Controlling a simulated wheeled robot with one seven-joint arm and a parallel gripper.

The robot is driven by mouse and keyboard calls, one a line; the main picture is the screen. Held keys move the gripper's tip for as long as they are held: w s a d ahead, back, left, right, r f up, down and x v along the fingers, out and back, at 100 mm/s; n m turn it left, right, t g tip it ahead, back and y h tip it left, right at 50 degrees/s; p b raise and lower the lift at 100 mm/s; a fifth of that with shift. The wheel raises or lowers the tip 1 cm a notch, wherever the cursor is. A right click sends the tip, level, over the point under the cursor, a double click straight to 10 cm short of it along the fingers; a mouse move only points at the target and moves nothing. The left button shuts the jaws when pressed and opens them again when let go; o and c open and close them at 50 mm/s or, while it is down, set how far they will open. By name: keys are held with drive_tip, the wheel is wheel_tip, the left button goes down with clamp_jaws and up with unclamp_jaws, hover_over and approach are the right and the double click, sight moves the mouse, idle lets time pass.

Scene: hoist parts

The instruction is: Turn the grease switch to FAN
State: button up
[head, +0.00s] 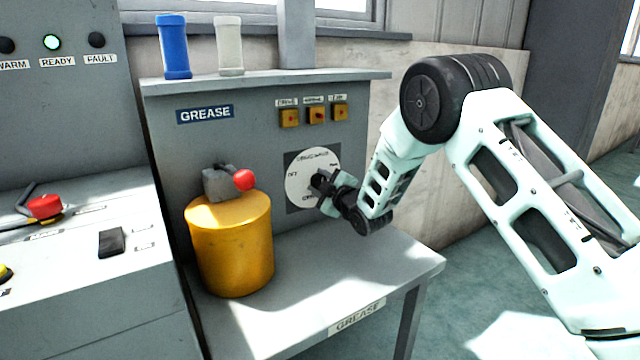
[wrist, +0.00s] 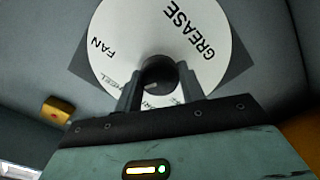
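The grease switch is a round white dial (head: 306,163) on a dark square plate, on the grey panel of the grease bench. In the wrist view the dial (wrist: 120,40) shows the words GREASE at upper right and FAN at left; another label lower down is partly covered. Its dark knob (wrist: 157,70) sits at the dial's middle. My gripper (head: 325,187) is at the dial and hides the knob in the head view. In the wrist view the fingers (wrist: 160,88) lie on both sides of the knob and appear closed on it. The knob's pointing direction is hard to make out.
A yellow drum (head: 231,245) with a red-tipped grey lever (head: 228,181) stands left of the dial. Small yellow switches (head: 315,115) sit above it. Blue (head: 173,47) and white (head: 229,46) cylinders stand on the upper shelf.

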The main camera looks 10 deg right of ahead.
drive_tip(key=shift+m, duration=0.4)
drive_tip(key=m+b, duration=0.1)
drive_tip(key=m, duration=0.2)
drive_tip(key=shift+d+m, duration=0.1)
drive_tip(key=shift+m, duration=2.4)
drive_tip(key=o, duration=1)
drive_tip(key=p+v, duration=0.1)
drive_tip(key=v, duration=1.6)
drive_tip(key=shift+s+d, duration=0.1)
drive_tip(key=shift+s, duration=0.1)
